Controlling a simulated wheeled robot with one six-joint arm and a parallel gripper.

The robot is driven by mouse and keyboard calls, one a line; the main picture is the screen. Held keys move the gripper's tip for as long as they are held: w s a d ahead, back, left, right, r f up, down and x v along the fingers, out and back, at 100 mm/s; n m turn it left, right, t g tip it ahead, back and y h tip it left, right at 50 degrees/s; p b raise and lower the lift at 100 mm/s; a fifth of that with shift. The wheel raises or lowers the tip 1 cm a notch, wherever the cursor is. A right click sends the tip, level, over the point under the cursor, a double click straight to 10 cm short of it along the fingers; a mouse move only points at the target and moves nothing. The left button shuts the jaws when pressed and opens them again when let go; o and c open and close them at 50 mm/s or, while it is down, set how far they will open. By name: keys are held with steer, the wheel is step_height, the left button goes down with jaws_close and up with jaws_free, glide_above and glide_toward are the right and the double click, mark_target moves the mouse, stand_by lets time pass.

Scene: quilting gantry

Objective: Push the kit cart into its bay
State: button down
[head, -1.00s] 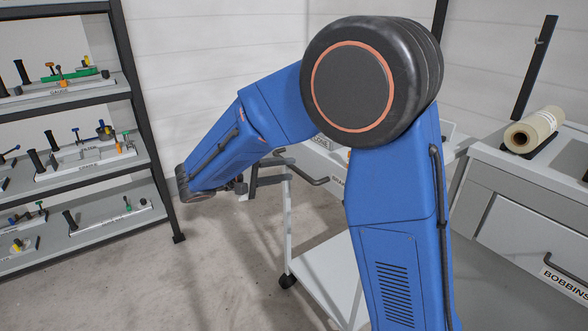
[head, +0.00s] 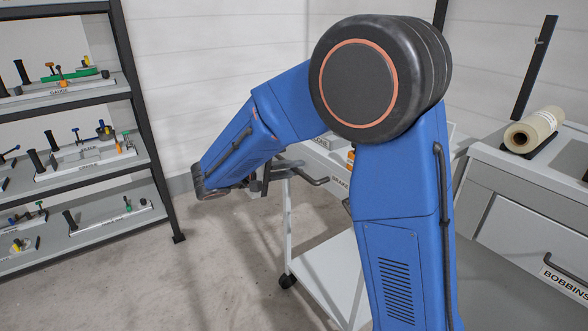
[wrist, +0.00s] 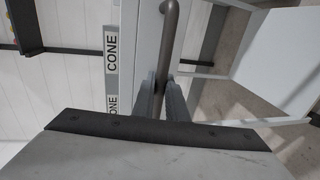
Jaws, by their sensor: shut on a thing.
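The kit cart is a pale frame on casters, with its lower shelf (head: 325,262) and label-edged top tray showing behind my arm in the head view. Its grey bar handle (head: 308,180) sticks out to the left under the top. In the wrist view the handle (wrist: 168,35) runs down between the two fingers of my gripper (wrist: 162,98), which is shut on it. The cart's side carries CONE labels beside it. In the head view my gripper (head: 262,180) is small and dark at the cart's left side. My arm hides much of the cart.
A dark-framed shelf rack (head: 150,135) with tools stands at the left. Bare floor (head: 225,250) lies between it and the cart. A grey cabinet (head: 520,205) labelled BOBBINS, with a fabric roll (head: 535,128) on top, stands at the right. The white wall is behind.

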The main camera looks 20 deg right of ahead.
steer(key=shift+d, duration=0.15)
steer(key=r+x, duration=0.3)
steer(key=x, duration=1.3)
steer(key=d+r+x, duration=0.1)
steer(key=r+x, duration=0.3)
steer(key=x, duration=1.3)
steer(key=shift+w+d, duration=0.3)
steer(key=c, duration=1.8)
jaws_free()
steer(key=shift+d, duration=0.15)
steer(key=shift+o, duration=0.2)
steer(key=v, duration=1.7)
steer(key=shift+a+f, duration=0.1)
steer(key=shift+a, duration=0.15)
